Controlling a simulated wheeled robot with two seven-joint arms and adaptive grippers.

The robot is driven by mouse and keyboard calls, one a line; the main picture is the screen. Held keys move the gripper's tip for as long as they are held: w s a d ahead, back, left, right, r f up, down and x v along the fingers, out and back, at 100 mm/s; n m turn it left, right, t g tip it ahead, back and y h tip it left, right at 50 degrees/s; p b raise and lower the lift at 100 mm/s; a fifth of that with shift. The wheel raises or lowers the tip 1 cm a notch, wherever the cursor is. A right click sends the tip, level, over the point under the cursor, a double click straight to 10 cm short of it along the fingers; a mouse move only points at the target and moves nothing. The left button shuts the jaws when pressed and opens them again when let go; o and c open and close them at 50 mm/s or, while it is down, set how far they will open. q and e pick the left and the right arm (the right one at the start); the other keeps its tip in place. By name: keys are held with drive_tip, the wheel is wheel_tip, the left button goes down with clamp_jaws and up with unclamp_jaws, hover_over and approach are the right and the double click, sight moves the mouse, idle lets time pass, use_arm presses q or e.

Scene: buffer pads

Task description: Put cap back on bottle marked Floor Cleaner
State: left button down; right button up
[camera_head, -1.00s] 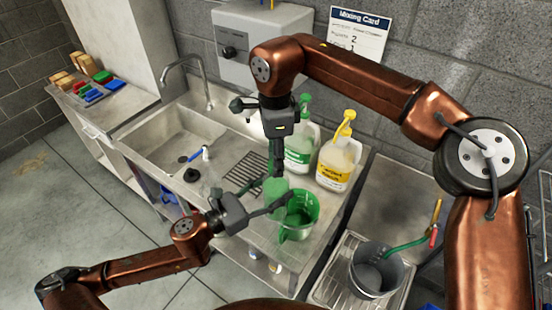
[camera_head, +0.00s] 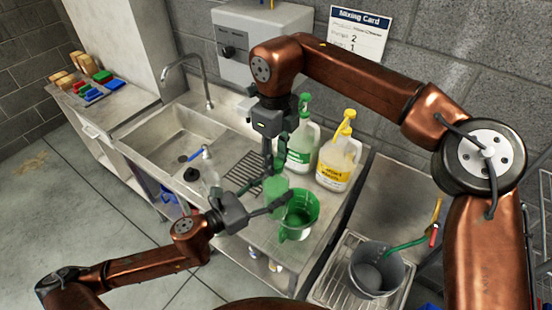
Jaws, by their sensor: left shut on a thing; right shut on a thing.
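My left gripper (camera_head: 262,205) is shut on a translucent green bottle (camera_head: 275,187), held upright at the front of the steel counter. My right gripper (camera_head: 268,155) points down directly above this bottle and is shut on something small. Its fingers hide that thing, so I cannot tell whether it is the cap, or whether it touches the bottle's neck. No label reading Floor Cleaner is legible. A jug with a green pump (camera_head: 301,145) and a jug with a yellow pump (camera_head: 338,162) stand behind.
A green measuring jug (camera_head: 299,213) stands just right of the held bottle. A steel sink (camera_head: 165,140) and a black round item (camera_head: 192,174) are to the left. A grey bucket (camera_head: 375,272) stands at right. A Mixing Card (camera_head: 358,32) hangs on the wall.

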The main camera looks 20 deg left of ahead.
drive_tip(key=m, duration=0.5)
drive_tip(key=shift+a+m, duration=0.1)
drive_tip(key=shift+m, duration=0.3)
drive_tip(key=o, duration=1.4)
drive_tip(key=shift+c, duration=0.2)
wheel_tip(320, 180, up, 12)
